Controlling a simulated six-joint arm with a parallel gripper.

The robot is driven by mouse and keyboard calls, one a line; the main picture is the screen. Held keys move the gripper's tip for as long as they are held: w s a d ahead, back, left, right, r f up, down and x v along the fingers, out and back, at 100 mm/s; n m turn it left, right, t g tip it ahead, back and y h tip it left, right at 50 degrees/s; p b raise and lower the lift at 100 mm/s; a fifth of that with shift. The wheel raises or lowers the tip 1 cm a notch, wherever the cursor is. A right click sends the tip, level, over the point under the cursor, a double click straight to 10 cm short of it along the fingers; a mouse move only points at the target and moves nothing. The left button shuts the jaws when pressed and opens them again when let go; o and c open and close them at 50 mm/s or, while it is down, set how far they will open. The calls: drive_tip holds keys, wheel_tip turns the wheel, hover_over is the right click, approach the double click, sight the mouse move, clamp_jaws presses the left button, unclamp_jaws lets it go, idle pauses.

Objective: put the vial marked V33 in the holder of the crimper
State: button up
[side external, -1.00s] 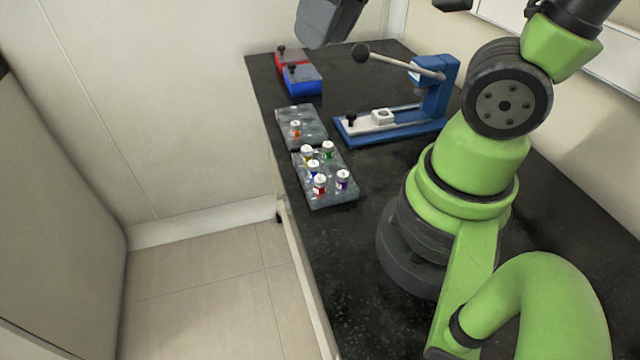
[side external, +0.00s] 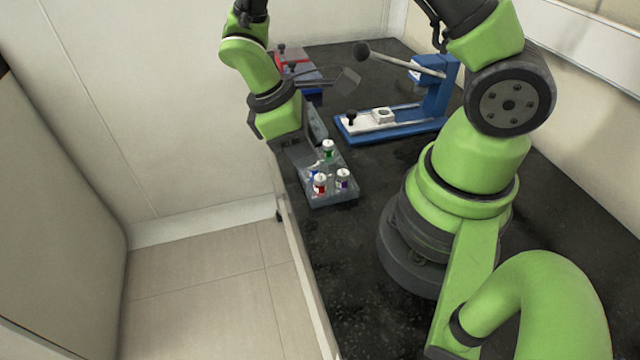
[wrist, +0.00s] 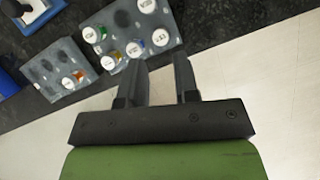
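The vial tray (side external: 343,198) holds several white-capped vials: green (side external: 328,149), purple (side external: 343,179), red (side external: 320,184) and a partly hidden blue one. The yellow-banded vial is hidden behind my gripper in the side view. In the wrist view the caps show, including red (wrist: 160,37), blue (wrist: 135,49), yellow (wrist: 110,62), green (wrist: 90,36) and purple (wrist: 147,5). Their marks are too small to read surely, so I cannot tell which is V33. My gripper (wrist: 159,72) is open and empty beside the tray. The blue crimper (side external: 433,100) has an empty-looking white holder (side external: 382,115).
A second tray (wrist: 45,72) holds an orange vial (wrist: 68,83). Red and blue boxes (side external: 295,58) stand at the back, partly behind my arm. The crimper's lever (side external: 395,60) sticks up to the left. The table edge runs close to the trays; the black tabletop in front is clear.

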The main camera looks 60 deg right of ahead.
sight(319, 177)
drive_tip(key=shift+x, duration=3.2)
drive_tip(key=shift+w+a, duration=0.1)
drive_tip(key=shift+w, duration=0.1)
clamp_jaws()
